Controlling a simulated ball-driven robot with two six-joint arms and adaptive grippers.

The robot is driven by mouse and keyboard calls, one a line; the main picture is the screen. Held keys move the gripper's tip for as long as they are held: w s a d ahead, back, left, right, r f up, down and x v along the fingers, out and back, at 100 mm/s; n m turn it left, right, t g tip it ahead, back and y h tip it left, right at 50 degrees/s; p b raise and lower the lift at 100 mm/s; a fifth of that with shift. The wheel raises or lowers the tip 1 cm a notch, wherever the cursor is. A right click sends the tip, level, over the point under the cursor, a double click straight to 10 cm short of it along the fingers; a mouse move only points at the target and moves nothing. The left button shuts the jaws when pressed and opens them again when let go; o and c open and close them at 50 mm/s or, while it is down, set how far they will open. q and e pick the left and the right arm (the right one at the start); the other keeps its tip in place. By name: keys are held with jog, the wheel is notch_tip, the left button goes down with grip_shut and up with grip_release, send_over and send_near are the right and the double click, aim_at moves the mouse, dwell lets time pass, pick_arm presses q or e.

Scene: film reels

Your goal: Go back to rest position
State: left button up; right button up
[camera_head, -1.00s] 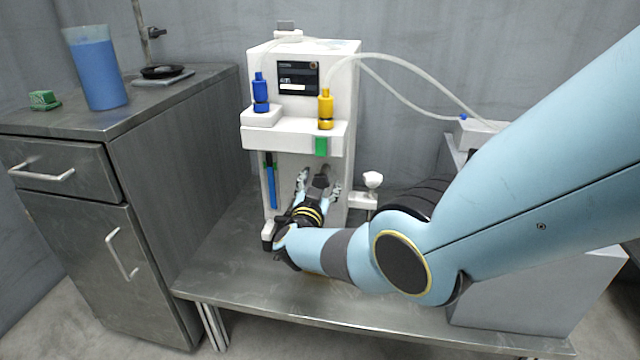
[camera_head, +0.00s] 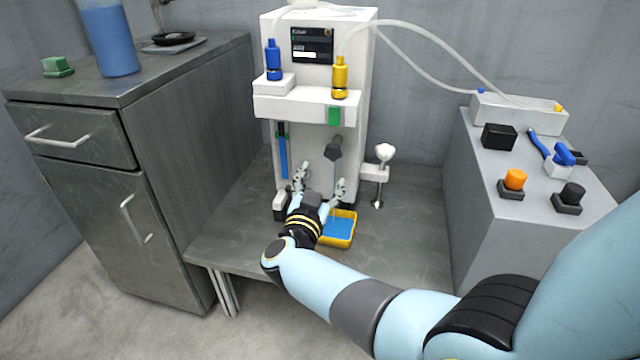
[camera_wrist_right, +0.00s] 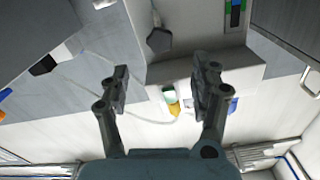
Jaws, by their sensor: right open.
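My right gripper (camera_head: 320,181) is open in front of the white machine (camera_head: 355,60), below its blue and yellow bottles. Its two fingers are spread with nothing between them in the right wrist view (camera_wrist_right: 162,72). A yellow tray with blue contents (camera_head: 351,240) sits on the metal bench just right of and behind my right wrist, which hides part of it. A dark nozzle-like piece (camera_head: 333,150) hangs on the machine behind the fingers. My left gripper is in neither view.
A grey box (camera_head: 480,215) with orange and black knobs and a blue lever stands at the right. A grey cabinet (camera_head: 190,150) with a blue-filled beaker (camera_head: 106,40) stands at the left. The bench's front middle (camera_head: 400,255) has free room.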

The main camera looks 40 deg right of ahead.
jog(key=shift+s+a, duration=0.3)
jog(key=shift+a, duration=0.05)
dwell(0.3)
jog(key=s+a+f+n+g+y+p, duration=0.15)
jog(key=s+f+n+y, duration=0.25)
jog(key=s+f, duration=0.45)
jog(key=s+a+f+n+y+p, duration=0.1)
jog(key=s+f+n+y+p, duration=0.4)
jog(key=s, duration=0.7)
jog(key=s+a+f+n+g+y, duration=0.1)
jog(key=s+f+n+y, duration=0.15)
jog(key=s+f, duration=0.65)
jog(key=s+f+g, duration=0.3)
jog(key=s+g, duration=0.1)
jog(key=s, duration=0.8)
jog(key=s+f+n+g+y, duration=0.1)
jog(key=s+f+g, duration=0.2)
jog(key=s, duration=0.9)
jog(key=shift+s+f+g+p, duration=0.2)
jog(key=shift+s+g+p, duration=0.15)
jog(key=shift+g, duration=0.5)
